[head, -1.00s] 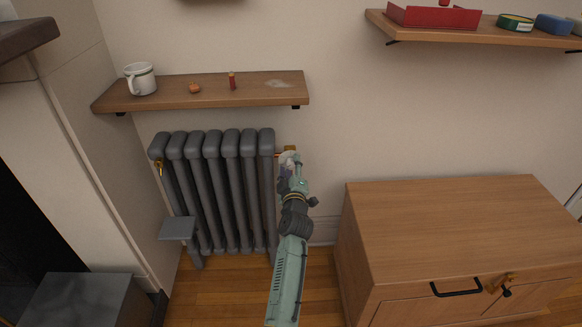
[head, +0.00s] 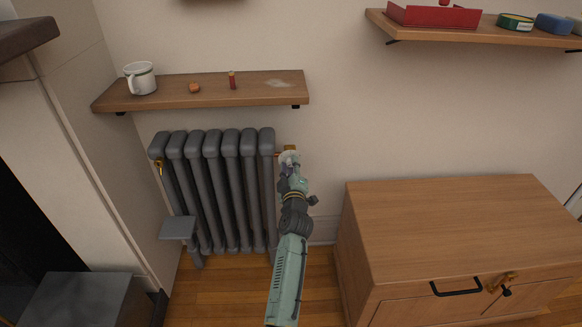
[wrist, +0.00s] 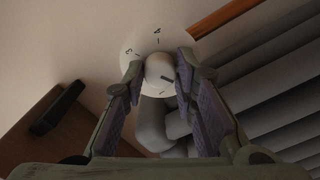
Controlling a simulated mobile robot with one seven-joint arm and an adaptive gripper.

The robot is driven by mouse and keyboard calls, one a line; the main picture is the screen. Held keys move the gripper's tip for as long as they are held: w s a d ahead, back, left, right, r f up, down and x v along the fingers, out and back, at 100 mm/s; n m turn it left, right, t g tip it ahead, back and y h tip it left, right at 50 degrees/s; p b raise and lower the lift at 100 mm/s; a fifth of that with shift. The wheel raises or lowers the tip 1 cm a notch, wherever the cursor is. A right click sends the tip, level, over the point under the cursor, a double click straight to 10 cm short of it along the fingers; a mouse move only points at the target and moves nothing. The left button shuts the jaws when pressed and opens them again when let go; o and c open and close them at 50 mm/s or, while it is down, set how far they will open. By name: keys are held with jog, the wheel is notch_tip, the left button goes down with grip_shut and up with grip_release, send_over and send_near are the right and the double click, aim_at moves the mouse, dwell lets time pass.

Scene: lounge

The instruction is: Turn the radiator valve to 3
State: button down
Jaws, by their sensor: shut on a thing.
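The radiator valve shows in the wrist view as a pale round dial (wrist: 134,68) with a rounded white knob (wrist: 158,67) at its middle. The numerals 3 and 4 are readable on the dial; 3 is at its left edge and 4 at its top in that picture. A dark mark shows on the knob's lower right side. My gripper (wrist: 160,76) is shut on the knob, one finger on each side. In the head view my gripper (head: 289,168) is at the right end of the grey radiator (head: 212,190) and hides most of the valve.
A wooden shelf (head: 150,98) is above the radiator, holding a mug (head: 140,78) and two small items. A wooden cabinet (head: 455,225) stands to the right. A grey stand (head: 178,228) is in front of the radiator's left side. Bare wall lies between valve and cabinet.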

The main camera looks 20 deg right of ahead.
jog(key=shift+m, duration=0.4)
jog(key=m+b, duration=0.1)
jog(key=m, duration=0.1)
jog(key=shift+m, duration=0.4)
jog(key=m, duration=0.5)
jog(key=shift+m+b, duration=0.3)
jog(key=shift+b, duration=0.1)
jog(key=shift+d+r+m+p, duration=0.1)
jog(key=shift+m+p, duration=4.1)
jog(key=shift+m, duration=9)
